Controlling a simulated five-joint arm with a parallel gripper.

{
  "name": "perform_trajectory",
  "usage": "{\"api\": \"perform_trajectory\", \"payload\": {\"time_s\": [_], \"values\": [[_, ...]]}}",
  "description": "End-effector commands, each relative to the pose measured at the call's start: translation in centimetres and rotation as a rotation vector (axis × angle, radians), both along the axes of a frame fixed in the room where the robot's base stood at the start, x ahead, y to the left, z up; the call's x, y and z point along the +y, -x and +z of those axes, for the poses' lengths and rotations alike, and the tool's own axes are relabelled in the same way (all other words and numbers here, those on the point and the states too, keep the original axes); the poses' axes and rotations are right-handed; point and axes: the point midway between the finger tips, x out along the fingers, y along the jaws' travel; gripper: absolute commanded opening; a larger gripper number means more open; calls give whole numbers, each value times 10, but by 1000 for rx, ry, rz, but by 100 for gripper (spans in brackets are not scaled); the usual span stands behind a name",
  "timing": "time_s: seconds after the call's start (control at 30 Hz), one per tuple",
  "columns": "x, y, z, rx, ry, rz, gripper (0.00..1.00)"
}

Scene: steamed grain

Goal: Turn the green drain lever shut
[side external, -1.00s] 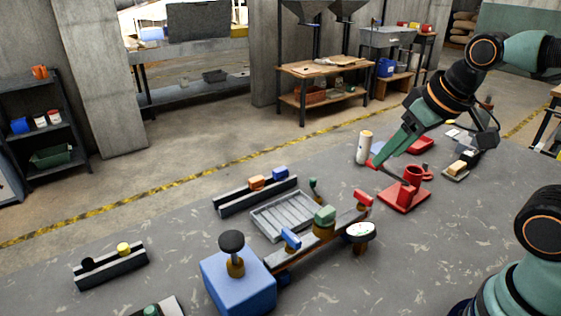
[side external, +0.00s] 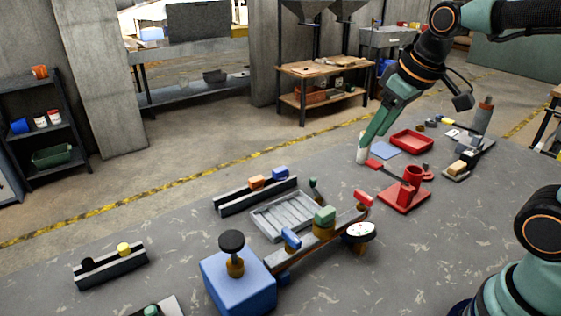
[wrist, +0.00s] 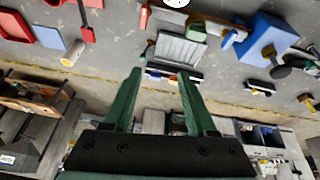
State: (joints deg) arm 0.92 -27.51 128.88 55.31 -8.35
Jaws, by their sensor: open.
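A pipe-like bar in the side external view carries blue, green and red levers in a row. The green lever (side external: 324,215) sits on a brass-coloured body between the blue lever (side external: 291,239) and the red lever (side external: 363,198). A second small green-topped handle (side external: 314,184) stands beside the grey slatted tray (side external: 268,232); I cannot tell which of the two is the drain lever. My gripper (side external: 364,146) is up and to the right of both, apart from them, overlapping the white cylinder in view. In the wrist view its fingers (wrist: 160,80) are spread and empty.
The blue box with a black knob (side external: 238,285) stands at the bar's near end, a white gauge (side external: 361,231) beside the bar. A red stand with a mug (side external: 403,197) and red tray (side external: 411,139) lie right.

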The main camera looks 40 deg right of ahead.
Motion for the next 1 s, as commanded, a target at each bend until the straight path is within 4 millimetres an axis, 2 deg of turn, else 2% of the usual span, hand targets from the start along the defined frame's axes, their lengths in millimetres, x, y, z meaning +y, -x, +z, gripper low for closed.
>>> {"api": "perform_trajectory", "payload": {"time_s": [0.03, 0.23, 0.47, 0.67, 0.8, 1.0], "values": [[-2, -13, 1, 26, 12, 25, 57], [-9, -61, 2, 108, 58, 141, 57], [-19, -116, -16, 202, 94, 281, 57], [-30, -159, -49, 281, 112, 405, 57], [-37, -184, -79, 332, 120, 492, 57], [-44, -204, -114, 382, 120, 581, 57]]}}
